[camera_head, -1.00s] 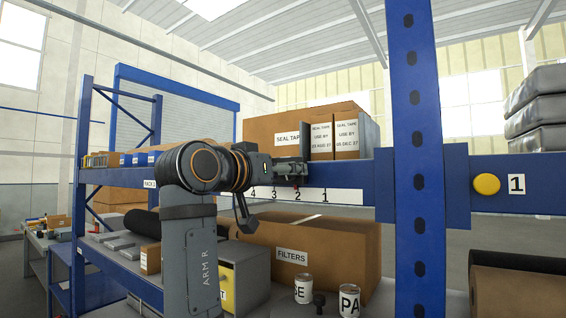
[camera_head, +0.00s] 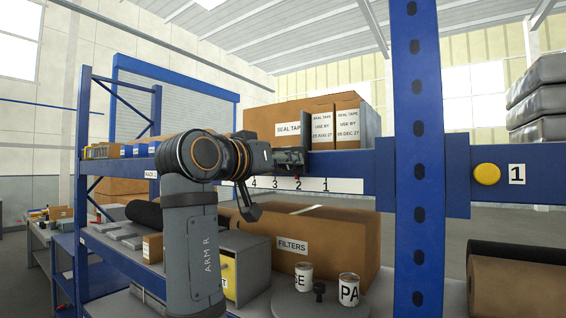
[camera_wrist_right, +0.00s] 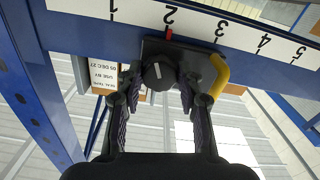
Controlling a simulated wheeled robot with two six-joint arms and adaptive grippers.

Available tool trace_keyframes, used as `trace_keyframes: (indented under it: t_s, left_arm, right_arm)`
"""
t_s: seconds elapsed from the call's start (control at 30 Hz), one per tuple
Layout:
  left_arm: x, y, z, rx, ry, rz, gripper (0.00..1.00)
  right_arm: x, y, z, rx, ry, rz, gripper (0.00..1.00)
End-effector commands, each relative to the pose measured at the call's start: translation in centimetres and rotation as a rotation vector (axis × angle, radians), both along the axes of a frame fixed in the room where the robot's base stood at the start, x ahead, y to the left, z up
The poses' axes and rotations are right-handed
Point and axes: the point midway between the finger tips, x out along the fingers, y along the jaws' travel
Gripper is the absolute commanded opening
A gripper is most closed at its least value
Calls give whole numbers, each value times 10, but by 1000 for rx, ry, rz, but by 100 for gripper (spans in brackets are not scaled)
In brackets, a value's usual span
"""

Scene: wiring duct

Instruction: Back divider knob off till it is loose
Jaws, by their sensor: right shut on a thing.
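The divider knob (camera_wrist_right: 158,73), dark and round with a white line on its face, sits on the dark divider bracket (camera_wrist_right: 180,56) on the blue beam. My right gripper (camera_wrist_right: 158,88) is shut on it, with one finger on each side. In the head view my right gripper (camera_head: 290,160) is at the beam's front, where my arm hides the knob. A red pointer (camera_wrist_right: 168,34) on the bracket stands at the 2 on the white number strip (camera_wrist_right: 215,28). A yellow part (camera_wrist_right: 219,75) is beside the bracket. My left gripper is in neither view.
Seal tape boxes (camera_head: 288,115) stand above the beam (camera_head: 345,163). A blue upright (camera_head: 416,240) rises close to the right. Below are a filters box (camera_head: 330,245), two cans (camera_head: 349,290) and a small dark knob (camera_head: 319,292). A yellow button (camera_head: 487,174) is further right.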

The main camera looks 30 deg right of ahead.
Motion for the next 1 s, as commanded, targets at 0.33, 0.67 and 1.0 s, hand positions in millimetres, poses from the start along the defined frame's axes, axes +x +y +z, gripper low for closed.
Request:
trace_keyframes:
  t_s: [0.33,0.67,1.0]
  left_arm:
    - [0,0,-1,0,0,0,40]
    - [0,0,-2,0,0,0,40]
    - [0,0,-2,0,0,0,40]
  right_arm:
    - [0,0,0,-102,245,-1,5]
    - [0,0,0,-223,535,-1,5]
    - [0,0,1,-346,834,-1,5]
